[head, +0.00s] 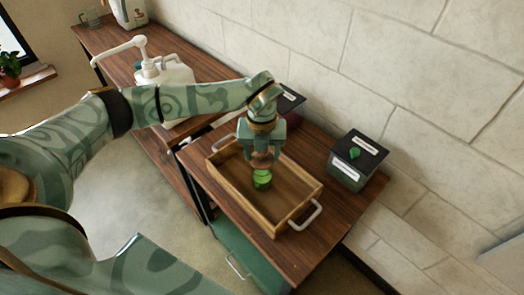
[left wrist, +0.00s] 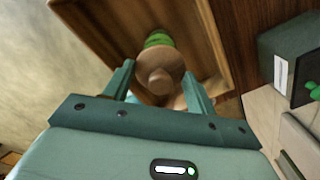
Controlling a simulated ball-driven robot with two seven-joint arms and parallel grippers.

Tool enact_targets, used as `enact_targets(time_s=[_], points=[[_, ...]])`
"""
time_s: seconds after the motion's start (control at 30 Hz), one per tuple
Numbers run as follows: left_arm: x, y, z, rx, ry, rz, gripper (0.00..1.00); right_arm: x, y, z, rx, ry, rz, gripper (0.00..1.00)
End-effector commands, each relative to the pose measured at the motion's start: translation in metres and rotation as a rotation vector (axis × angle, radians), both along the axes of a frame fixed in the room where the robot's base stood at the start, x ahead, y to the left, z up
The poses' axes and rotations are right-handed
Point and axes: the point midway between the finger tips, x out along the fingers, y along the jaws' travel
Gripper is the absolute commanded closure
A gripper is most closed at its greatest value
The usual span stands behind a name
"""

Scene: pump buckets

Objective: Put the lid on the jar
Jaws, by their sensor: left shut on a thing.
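My left gripper (head: 262,152) is shut on a brown wooden lid (head: 263,162), pointing down over the wooden tray. The left wrist view shows the round lid (left wrist: 170,65), with a knob, between the two fingers. A green jar (head: 262,181) stands in the tray directly below the lid. Its green side (left wrist: 158,40) shows past the lid's edge in the left wrist view. The lid hides the jar's top, so I cannot tell whether the two touch. My right gripper is not in view.
The wooden tray (head: 240,202) with metal handles sits on a brown table (head: 312,245). A dark box with a green knob (head: 351,170) stands to its right by the stone wall. A white pump bucket (head: 165,75) stands at the back left. The tray is otherwise largely clear.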

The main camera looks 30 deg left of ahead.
Motion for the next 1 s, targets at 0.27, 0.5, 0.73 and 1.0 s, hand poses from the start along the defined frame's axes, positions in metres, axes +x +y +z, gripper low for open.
enact_targets(time_s=[0.27, 0.5, 0.73, 1.0], points=[[-0.0001, -0.0002, -0.0002, 0.0, 0.0, 0.0, 0.65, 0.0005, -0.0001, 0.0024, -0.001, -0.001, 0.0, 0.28], [-0.0002, -0.0002, -0.0002, 0.0, 0.001, 0.0, 0.36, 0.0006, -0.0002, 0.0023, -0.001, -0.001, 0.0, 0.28], [-0.0003, -0.0001, -0.0002, 0.0, 0.001, 0.0, 0.18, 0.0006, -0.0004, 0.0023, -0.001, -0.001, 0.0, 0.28], [-0.0003, -0.0001, -0.0002, 0.0, 0.001, 0.0, 0.0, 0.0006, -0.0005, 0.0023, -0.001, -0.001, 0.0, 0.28]])
